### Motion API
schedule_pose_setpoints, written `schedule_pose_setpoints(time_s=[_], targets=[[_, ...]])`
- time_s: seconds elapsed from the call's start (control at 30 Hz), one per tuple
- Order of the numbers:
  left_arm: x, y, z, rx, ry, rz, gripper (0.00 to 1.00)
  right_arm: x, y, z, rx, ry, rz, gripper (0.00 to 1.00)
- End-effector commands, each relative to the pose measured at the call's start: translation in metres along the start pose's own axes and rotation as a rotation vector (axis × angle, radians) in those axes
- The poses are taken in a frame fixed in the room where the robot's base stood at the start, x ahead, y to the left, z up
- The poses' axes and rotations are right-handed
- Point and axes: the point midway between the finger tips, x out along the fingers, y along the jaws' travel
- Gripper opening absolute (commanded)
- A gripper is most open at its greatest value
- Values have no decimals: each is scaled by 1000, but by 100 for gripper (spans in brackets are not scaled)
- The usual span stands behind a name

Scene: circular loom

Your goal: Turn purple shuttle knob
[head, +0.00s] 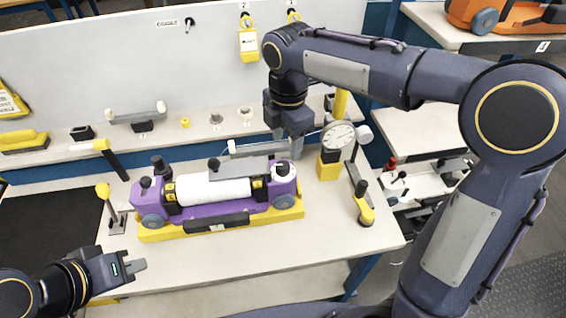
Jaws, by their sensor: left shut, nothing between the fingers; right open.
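The purple shuttle (205,211) lies in a yellow cradle (270,217) on the table, with a white roll (215,192) across its middle. A dark knob (283,169) sits on a white ring at its right end, and another dark knob (145,183) stands at its left end. My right gripper (288,146) is open, pointing down just behind and above the right-end knob. Its fingers are partly hidden by its own body, and contact cannot be told. My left gripper (136,266) is shut and empty at the table's front left, apart from the shuttle.
A dial gauge (339,135) on a yellow stand is close to the right of my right gripper. A yellow-based clamp (364,203) stands right of the shuttle. The front table strip is clear.

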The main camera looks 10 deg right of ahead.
Motion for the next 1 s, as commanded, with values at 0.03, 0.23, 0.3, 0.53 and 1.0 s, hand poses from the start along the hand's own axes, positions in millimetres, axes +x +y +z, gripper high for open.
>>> schedule_pose_setpoints(time_s=[0.03, 0.23, 0.3, 0.53, 1.0], targets=[[0, 0, 0, 0, 0, 0, 0, 3, 4, -4, -33, -6, -9, 52], [0, 0, 0, 0, 0, 0, 0, 22, 7, -4, -66, -13, -18, 52], [-1, 0, 0, 0, 0, 0, 0, 34, 7, -4, -65, -12, -19, 52], [-3, 1, -2, 0, 0, 0, 0, 69, 6, -4, -63, -11, -18, 52], [-3, 2, -2, 0, 0, 0, 0, 82, 6, -4, -61, -11, -13, 48]])
